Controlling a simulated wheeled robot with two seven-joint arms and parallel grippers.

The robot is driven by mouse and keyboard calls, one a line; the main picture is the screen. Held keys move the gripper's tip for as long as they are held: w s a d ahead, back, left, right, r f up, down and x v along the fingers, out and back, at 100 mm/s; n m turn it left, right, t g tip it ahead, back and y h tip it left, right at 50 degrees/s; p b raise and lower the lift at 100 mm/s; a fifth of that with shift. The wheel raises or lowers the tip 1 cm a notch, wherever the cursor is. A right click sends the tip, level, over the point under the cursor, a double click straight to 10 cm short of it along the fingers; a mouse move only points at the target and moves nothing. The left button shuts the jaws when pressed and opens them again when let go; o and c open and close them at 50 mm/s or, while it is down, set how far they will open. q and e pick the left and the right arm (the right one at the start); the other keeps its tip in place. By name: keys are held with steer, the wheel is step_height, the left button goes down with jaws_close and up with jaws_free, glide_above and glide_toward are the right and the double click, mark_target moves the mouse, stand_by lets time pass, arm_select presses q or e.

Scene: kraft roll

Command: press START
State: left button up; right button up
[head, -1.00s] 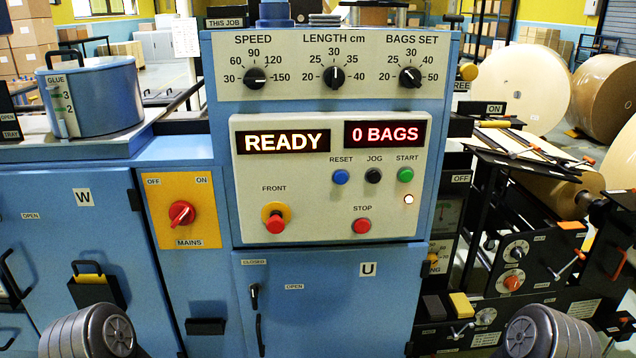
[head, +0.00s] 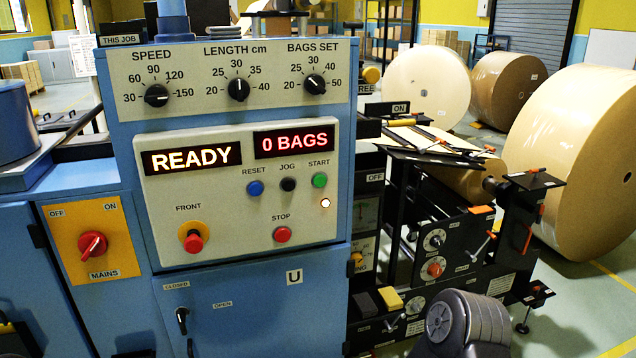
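The green START button (head: 319,180) is at the upper right of the pale control panel (head: 236,222), beside the black JOG button (head: 288,184) and the blue RESET button (head: 255,188). The left display (head: 191,157) reads READY and the right display (head: 294,143) reads 0 BAGS. A small white lamp (head: 325,203) is lit below START. Part of my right arm shows at the bottom right, well below the panel. Neither gripper's fingers are in view.
The red STOP button (head: 283,234) and the red FRONT button (head: 194,241) are lower on the panel. The MAINS switch (head: 92,245) is at left. Black machine frames and large paper rolls (head: 576,150) stand to the right. The space before the panel is clear.

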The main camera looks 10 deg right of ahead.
steer(key=shift+c, duration=0.2)
jaws_close()
stand_by(0.4)
stand_by(1.3)
